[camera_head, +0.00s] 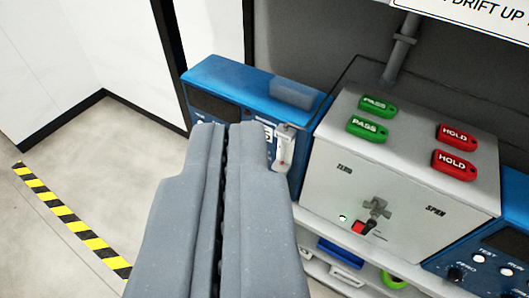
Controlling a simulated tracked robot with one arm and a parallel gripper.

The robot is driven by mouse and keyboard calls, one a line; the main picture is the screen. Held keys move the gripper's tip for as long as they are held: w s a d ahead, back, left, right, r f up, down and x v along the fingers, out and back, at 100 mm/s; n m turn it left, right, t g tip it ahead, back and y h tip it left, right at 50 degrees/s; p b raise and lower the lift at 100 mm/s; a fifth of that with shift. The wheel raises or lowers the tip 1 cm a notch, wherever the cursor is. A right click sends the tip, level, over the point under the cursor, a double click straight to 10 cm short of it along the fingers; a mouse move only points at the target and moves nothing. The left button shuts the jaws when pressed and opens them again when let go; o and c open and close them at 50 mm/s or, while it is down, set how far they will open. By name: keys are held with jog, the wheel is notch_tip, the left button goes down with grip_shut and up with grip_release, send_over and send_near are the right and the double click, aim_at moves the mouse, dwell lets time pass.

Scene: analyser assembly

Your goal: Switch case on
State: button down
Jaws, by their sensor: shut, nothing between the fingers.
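A light grey case (400,185) stands right of centre, its front panel marked ZERO at the left and SPAN at the right. Low on that front sits a dark switch lever (375,209) on a metal mount. A small red piece (359,228) and a small light are beside it. My gripper (240,128) is large in the foreground, left of the case, with its two grey fingers together and nothing between them. It appears apart from the switch and hides part of the blue unit behind it.
Green PASS tags (367,128) and red HOLD tags (454,164) lie on the case top. A blue unit (225,80) stands left, another with knobs (490,262) at right. A shelf below holds a blue item (340,253). Open floor (110,170) lies left, with striped tape (72,222).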

jog(key=w+d+f+n+t+h+b, duration=0.2)
jog(key=w+f+n+b, duration=0.55)
jog(key=w+f, duration=1.6)
notch_tip(320, 180, down, 26)
jog(key=w+n+t+y, duration=0.1)
jog(key=n+y, duration=0.4)
jog(key=n, duration=0.8)
jog(key=shift+w+a+r, duration=0.2)
jog(key=shift+a+r, duration=0.05)
jog(key=shift+a, duration=0.15)
jog(key=shift+n, duration=0.25)
